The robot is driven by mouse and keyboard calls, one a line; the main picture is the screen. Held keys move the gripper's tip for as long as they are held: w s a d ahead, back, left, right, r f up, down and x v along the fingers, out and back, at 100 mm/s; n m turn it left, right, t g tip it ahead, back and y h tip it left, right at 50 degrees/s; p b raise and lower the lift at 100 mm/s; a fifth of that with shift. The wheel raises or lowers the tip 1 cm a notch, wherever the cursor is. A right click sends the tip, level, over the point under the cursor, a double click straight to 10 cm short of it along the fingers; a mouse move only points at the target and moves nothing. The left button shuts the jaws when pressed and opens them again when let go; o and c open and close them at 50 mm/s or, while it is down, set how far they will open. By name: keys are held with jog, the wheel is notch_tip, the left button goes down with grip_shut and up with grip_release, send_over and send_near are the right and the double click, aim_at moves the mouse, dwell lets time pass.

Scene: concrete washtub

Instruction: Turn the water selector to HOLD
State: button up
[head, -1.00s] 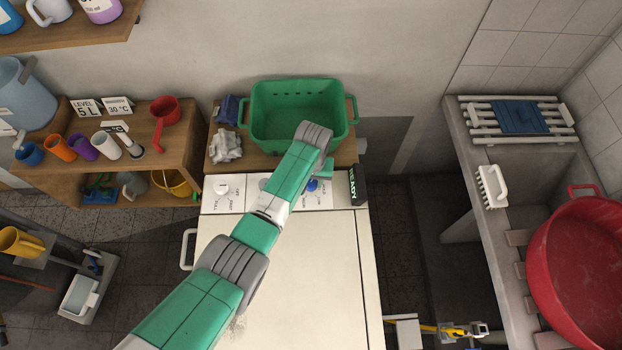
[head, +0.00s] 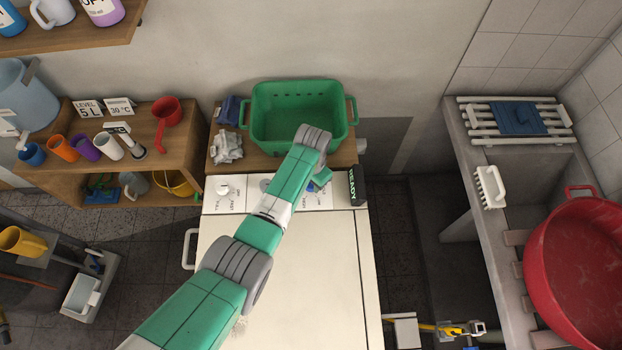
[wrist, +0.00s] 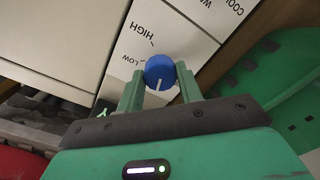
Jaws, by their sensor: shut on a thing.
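The blue knob (wrist: 159,71) sits on a white panel (wrist: 148,40) in the wrist view. Its white pointer line faces down the picture, toward my gripper's palm. The words LOW and HIGH are printed beside it; no HOLD mark is readable, and the side toward the palm is hidden. My gripper (wrist: 161,82) is shut on the knob, one green finger on either side. In the head view, my gripper (head: 320,181) is over the right part of the machine's panel, and my wrist hides most of the knob (head: 313,187).
A white knob (head: 223,190) is on the panel's left. The green basket (head: 270,135) stands on the wooden shelf close behind my wrist. A dark READY display (head: 356,187) is just right of my gripper. The white machine top (head: 310,270) is bare.

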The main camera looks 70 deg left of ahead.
jog(key=shift+m, duration=1.6)
jog(key=o, duration=1)
notch_tip(320, 180, up, 8)
jog(key=shift+d+f+p, duration=0.1)
jog(key=shift+p, duration=1)
